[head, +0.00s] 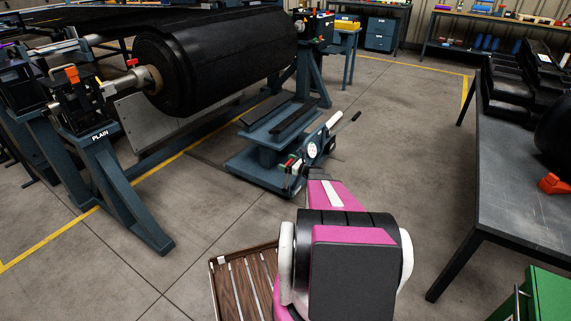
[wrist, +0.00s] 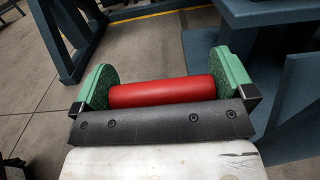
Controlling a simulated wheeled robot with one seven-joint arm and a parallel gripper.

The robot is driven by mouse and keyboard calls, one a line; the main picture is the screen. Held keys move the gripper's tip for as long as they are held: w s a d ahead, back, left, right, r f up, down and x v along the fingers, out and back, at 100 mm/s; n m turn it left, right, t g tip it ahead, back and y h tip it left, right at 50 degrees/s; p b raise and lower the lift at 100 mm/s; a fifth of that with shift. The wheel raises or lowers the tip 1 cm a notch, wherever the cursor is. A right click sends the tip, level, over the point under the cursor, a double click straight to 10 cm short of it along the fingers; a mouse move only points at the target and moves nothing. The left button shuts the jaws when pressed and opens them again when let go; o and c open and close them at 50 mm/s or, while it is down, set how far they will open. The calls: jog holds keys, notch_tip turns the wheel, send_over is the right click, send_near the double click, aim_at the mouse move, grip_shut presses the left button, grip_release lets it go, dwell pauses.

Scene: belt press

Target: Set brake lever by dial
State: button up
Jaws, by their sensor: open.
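My gripper (wrist: 165,84) is open in the wrist view, its two green pads wide apart. A red cylinder (wrist: 162,92) lies crosswise between the pads; I cannot tell whether they touch it or what it belongs to. In the head view, my gripper is small and partly hidden near a blue lift table (head: 262,135). A white round face (head: 312,150) shows there, but I cannot read it. I cannot tell for sure which part is the brake lever.
A large black roll (head: 215,60) rests between blue stands behind the lift table. A grey-topped table (head: 510,165) with black parts stands at the right. A slatted wooden crate (head: 228,285) and a green cabinet (head: 545,295) are near the front. Floor between is clear.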

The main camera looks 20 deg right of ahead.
jog(key=shift+w+a, duration=0.25)
jog(key=shift+w, duration=0.05)
jog(key=shift+c, duration=0.3)
jog(key=c, duration=0.9)
jog(key=shift+s+d+f, duration=0.2)
jog(key=shift+s+d, duration=0.25)
jog(key=shift+s, duration=0.15)
jog(key=s+d+f+t+y, duration=0.3)
jog(key=s+d, duration=0.2)
jog(key=s, duration=0.2)
jog(key=shift+d+t, duration=0.25)
jog(key=shift+t, duration=0.05)
jog(key=s+d+f, duration=0.1)
jog(key=s+f, duration=0.1)
jog(key=s+d+f, duration=0.2)
jog(key=shift+d+f, duration=0.1)
jog(key=shift+f, duration=0.05)
jog(key=shift+s+d+f, duration=0.35)
jog(key=shift+s+f, duration=0.2)
jog(key=shift+f, duration=0.05)
jog(key=o, duration=1)
jog(key=shift+d, duration=0.1)
jog(key=shift+c, duration=0.2)
